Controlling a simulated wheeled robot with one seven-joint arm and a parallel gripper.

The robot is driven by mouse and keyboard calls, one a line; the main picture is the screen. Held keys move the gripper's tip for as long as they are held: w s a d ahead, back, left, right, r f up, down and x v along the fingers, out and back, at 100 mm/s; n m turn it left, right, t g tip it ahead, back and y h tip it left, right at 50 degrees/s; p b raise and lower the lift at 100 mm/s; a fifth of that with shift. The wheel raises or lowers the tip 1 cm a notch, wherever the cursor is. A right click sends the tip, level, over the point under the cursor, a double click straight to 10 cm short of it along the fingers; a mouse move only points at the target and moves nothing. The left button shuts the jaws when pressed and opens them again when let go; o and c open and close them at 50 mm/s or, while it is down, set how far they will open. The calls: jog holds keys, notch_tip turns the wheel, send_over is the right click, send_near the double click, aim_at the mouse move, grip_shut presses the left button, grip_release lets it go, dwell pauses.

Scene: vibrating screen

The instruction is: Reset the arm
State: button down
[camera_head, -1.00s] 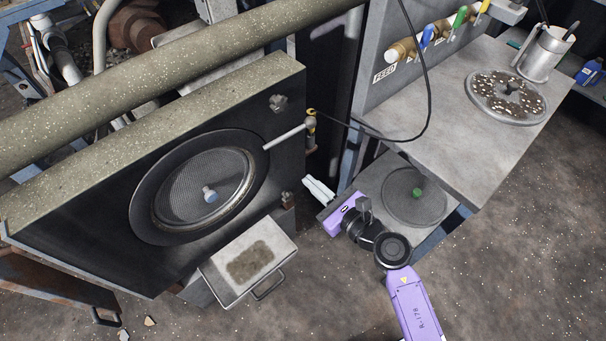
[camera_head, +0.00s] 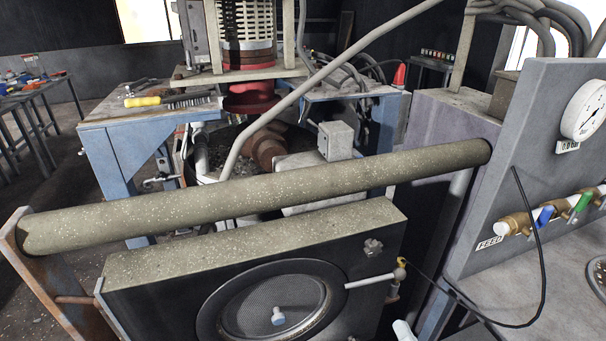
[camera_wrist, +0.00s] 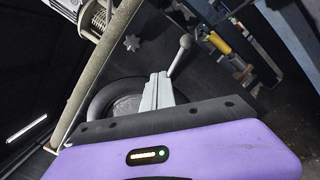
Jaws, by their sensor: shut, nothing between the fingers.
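My gripper (camera_wrist: 160,78) shows in the wrist view with its two grey fingers together and nothing between them, above my purple wrist housing. In the head view only a pale fingertip of it (camera_head: 403,330) shows at the bottom edge, right of the dark screen box (camera_head: 230,244); the rest of my arm is out of that view. In the wrist view the fingers overlap the round mesh port (camera_wrist: 106,98) in the picture. A lever with a ball end (camera_wrist: 184,45) appears just beyond the fingertips; I cannot tell the gap.
A thick speckled pipe (camera_head: 260,190) crosses above the box. A grey panel (camera_head: 520,150) with a gauge (camera_head: 588,108) and coloured valves (camera_head: 555,210) stands at the right, above a grey worktop (camera_head: 560,295). A blue-framed machine stand (camera_head: 110,130) stands behind.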

jog(key=s+r+m+g+h, duration=0.1)
jog(key=s+r+m+h, duration=0.1)
jog(key=s+m, duration=1.3)
jog(key=s+r+m+g+h, duration=0.2)
jog(key=s+r+m, duration=0.1)
jog(key=s+m, duration=1.2)
jog(key=shift+s+a+g, duration=0.15)
jog(key=shift+s+g, duration=0.15)
jog(key=shift+s, duration=0.8)
jog(key=shift+r, duration=0.1)
